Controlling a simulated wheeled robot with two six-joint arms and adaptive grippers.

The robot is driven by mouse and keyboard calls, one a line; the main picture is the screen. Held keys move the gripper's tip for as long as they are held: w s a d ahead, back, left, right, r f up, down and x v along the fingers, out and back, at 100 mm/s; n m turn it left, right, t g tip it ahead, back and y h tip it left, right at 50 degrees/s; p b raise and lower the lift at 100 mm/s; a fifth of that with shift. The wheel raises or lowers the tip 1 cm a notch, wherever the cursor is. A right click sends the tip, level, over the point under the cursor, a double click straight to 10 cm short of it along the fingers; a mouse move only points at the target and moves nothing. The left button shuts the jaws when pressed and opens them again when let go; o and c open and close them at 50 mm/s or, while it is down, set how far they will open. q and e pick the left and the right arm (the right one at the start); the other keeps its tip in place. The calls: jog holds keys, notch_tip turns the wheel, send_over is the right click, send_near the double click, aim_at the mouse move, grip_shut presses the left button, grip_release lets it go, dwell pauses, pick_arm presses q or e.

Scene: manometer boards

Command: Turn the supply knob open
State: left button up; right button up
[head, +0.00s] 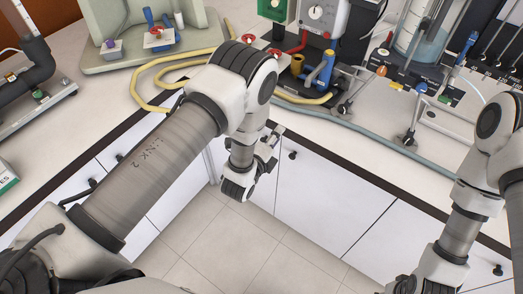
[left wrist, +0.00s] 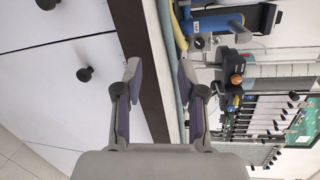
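My left gripper (head: 272,142) hangs in front of the bench's front edge, apart from the fittings on top. In the left wrist view the gripper (left wrist: 159,72) is open, with nothing between its fingers. I cannot tell for sure which fitting is the supply knob. A white dial box (head: 318,14) stands at the back, with a small knob on its face. Below it are a blue cylinder (head: 321,72), also in the left wrist view (left wrist: 230,20), and a brass fitting (head: 297,64). My right arm shows at the right; its gripper is out of view.
The white bench top (head: 105,104) has a dark front edge above white cabinets (head: 325,205). Yellow hoses (head: 150,78) and a grey-blue hose (head: 365,132) lie on it. Metal levers (head: 409,138) and a glass vessel (head: 424,45) stand at the right. The floor in front is clear.

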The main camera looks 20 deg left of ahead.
pick_arm(q)
jog(key=shift+s+a+f+n+g+y, duration=0.15)
jog(key=shift+s+a+f+n+g, duration=0.2)
jog(key=shift+a+f, duration=0.25)
jog(key=shift+s+a+f+n+g+y, duration=0.15)
jog(key=shift+s+a+f+n, duration=0.1)
jog(key=shift+s+a+f, duration=0.25)
jog(key=shift+w, duration=0.1)
